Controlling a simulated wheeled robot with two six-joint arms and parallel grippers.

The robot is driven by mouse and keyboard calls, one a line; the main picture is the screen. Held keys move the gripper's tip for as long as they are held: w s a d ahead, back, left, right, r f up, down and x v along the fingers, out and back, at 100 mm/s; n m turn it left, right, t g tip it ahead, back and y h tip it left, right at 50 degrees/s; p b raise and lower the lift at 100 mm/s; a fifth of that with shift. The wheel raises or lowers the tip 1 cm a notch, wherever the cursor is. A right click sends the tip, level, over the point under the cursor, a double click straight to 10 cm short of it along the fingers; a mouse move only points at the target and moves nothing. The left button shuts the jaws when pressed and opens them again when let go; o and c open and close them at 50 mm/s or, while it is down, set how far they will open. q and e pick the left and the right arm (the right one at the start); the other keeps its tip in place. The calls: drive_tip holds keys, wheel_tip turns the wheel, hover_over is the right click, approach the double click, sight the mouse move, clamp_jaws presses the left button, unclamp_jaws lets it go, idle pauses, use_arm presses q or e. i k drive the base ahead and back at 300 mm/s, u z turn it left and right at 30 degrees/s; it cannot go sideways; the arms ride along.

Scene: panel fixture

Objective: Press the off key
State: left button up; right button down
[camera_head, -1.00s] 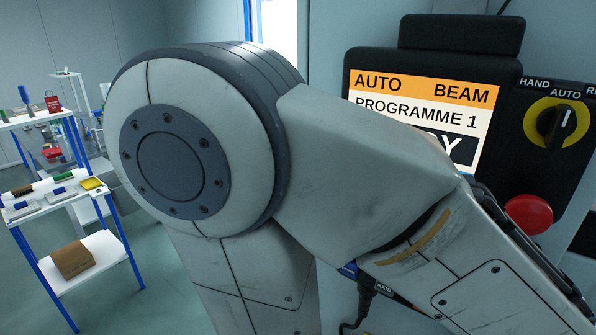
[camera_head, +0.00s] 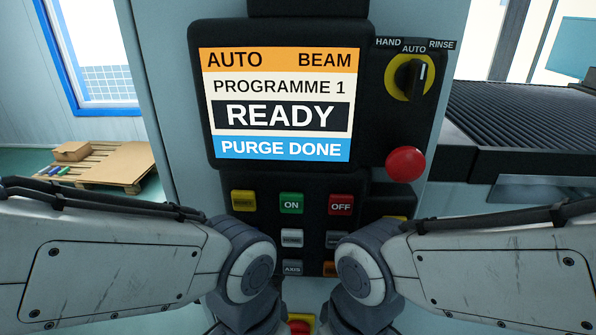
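The off key (camera_head: 341,204) is a red square key labelled OFF on the black key panel below the screen. It is in full view and nothing touches it. The green ON key (camera_head: 291,203) is to its left. The screen (camera_head: 279,104) reads AUTO, BEAM, PROGRAMME 1, READY and PURGE DONE. My left and right arms come in from the two sides, and their wrist joints stand low in front of the panel, below the off key. Neither gripper shows; both are out of the frame.
A red mushroom button (camera_head: 405,164) and a yellow rotary selector (camera_head: 411,77), pointing about AUTO, are right of the screen. A yellow key (camera_head: 243,201) and several grey keys share the panel. The lower keys are partly hidden by my arms. A pallet (camera_head: 107,165) lies at left.

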sight(338, 204)
drive_tip(key=z, duration=2.65)
drive_tip(key=k, duration=1)
drive_tip(key=u, duration=1.9)
